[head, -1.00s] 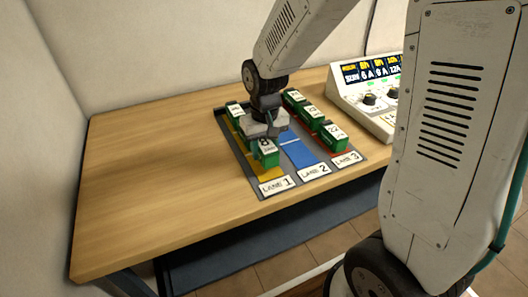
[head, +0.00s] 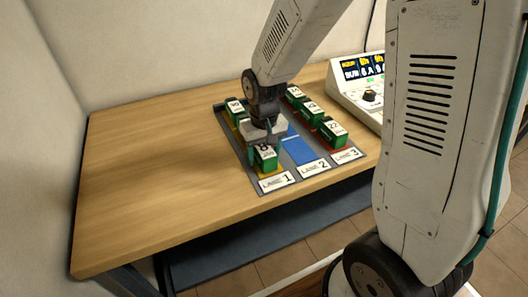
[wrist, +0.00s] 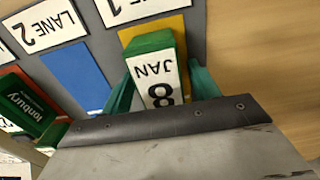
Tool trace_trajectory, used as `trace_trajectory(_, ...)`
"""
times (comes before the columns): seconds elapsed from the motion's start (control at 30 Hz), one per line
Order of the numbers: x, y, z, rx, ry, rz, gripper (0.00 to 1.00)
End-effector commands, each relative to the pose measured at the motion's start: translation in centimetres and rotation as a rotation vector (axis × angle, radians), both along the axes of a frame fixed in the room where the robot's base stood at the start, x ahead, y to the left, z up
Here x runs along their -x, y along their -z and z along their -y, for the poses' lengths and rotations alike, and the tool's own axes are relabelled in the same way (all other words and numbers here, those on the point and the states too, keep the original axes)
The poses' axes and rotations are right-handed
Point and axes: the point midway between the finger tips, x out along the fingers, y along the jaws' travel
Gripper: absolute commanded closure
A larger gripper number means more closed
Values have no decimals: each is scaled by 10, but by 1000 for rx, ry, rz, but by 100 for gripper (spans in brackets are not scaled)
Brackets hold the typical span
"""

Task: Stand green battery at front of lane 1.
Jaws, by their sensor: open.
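A green battery (head: 265,159) with a white top label stands upright at the front of lane 1, on the yellow strip just behind the LANE 1 plate (head: 275,182). In the wrist view the battery (wrist: 153,70) shows "JAN 8" on its label, with a bit of yellow strip (wrist: 180,28) around it. My gripper (head: 264,143) is low over the battery. Its green fingers are open, one on each side of it. Whether a finger touches the battery I cannot tell. The gripper body hides the battery's rear part.
Another green battery (head: 235,108) stands at the back of lane 1. Lane 2's blue strip (head: 299,149) is bare at the front. Lane 3 holds several green batteries, the front one (head: 333,131) near its plate. A control panel (head: 358,88) stands right; the left tabletop (head: 150,165) is clear.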

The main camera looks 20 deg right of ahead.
Motion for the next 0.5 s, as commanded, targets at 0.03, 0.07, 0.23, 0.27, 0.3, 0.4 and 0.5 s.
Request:
trace_trajectory(0.03,-1,-4,0,0,0,3,39)
trace_trajectory(0.07,-1,-7,0,0,0,4,39)
trace_trajectory(0.23,-1,-37,0,0,0,7,39)
trace_trajectory(0.27,-1,-44,0,-1,0,7,39)
trace_trajectory(0.3,-1,-53,0,-1,0,7,39)
trace_trajectory(0.4,-1,-75,0,0,0,6,39)
trace_trajectory(0.5,-1,-94,0,0,0,5,39)
